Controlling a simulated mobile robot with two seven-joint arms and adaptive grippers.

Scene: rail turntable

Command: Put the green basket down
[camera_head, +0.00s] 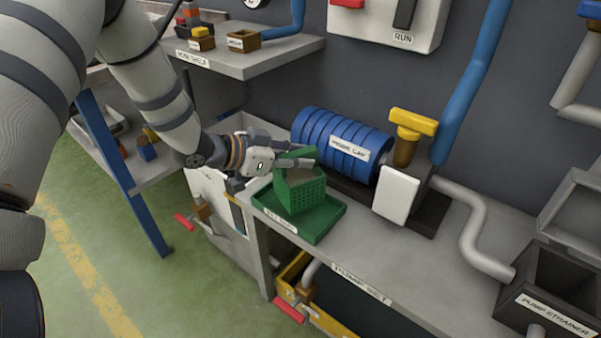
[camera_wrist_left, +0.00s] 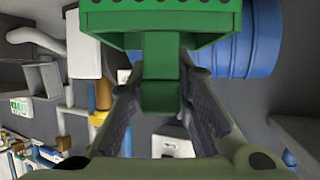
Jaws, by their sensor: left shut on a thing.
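The green basket (camera_head: 301,192) has slotted sides. It is at the green tray (camera_head: 278,219) on the grey bench, within the tray's outline in the head view. I cannot tell whether its bottom touches the tray. My left gripper (camera_head: 314,157) reaches in from the left at the top of the basket and is shut on it. In the left wrist view the green handle (camera_wrist_left: 161,97) is between the two dark fingers, and the basket body (camera_wrist_left: 160,18) fills the top. My right gripper is not in view.
A blue ribbed cylinder (camera_head: 318,134) lies just behind the tray. A yellow-topped valve (camera_head: 412,123) and white box (camera_head: 396,194) stand right of it. The pump strainer (camera_head: 553,285) is at far right. The bench front between tray and strainer (camera_head: 400,268) is clear.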

